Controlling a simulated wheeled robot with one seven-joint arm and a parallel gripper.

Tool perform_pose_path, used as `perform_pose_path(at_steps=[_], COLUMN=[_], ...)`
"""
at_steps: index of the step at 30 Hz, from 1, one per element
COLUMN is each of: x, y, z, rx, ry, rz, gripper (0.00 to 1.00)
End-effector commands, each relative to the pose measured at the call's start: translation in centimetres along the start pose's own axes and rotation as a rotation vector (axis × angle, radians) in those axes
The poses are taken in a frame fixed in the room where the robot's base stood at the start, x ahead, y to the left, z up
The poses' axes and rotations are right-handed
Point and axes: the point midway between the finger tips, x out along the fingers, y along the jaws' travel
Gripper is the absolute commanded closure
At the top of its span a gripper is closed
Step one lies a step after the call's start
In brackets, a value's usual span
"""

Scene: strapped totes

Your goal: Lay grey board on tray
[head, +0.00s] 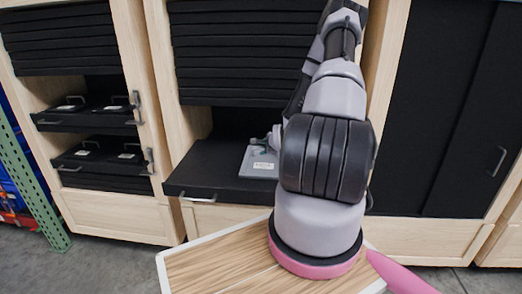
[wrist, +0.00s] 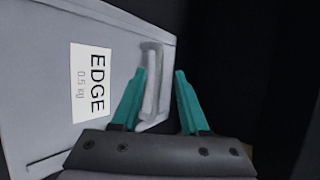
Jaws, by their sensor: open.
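The grey board (head: 258,163) lies on the black pulled-out tray (head: 212,167) of the middle cabinet, partly hidden behind my arm. In the wrist view the board (wrist: 45,100) fills the left side, with a white label reading "EDGE 0.5 kg" and a raised grey handle (wrist: 153,82) near its right edge. My gripper (wrist: 160,76) is open, its teal fingers pointing at the board. The handle appears in the gap between the fingers, closer to the left one; contact cannot be told. In the head view my gripper is mostly hidden by the arm.
Black slats close the cabinet above the tray. The left cabinet has two pulled-out black shelves (head: 88,116) with handled items. A closed black sliding door (head: 440,110) is at right. A wood-topped surface with a white rim (head: 215,262) is in front. A green perforated post (head: 35,185) stands far left.

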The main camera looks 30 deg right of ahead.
Motion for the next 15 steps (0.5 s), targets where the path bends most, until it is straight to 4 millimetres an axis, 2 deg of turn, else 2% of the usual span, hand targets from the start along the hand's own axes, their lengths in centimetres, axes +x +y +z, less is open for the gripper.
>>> perform_pose_path(at_steps=[3, 7, 12, 15], x=[-2.8, -5.2, -7.2, -7.6], y=[0.0, 0.0, 0.0, 0.0], z=[-0.1, -0.1, 0.0, 0.0], rx=[0.001, 0.000, 0.000, -0.001], ry=[0.002, 0.001, 0.001, 0.001], rz=[0.000, -0.001, 0.000, -0.001], gripper=[0.56, 0.56, 0.56, 0.56])
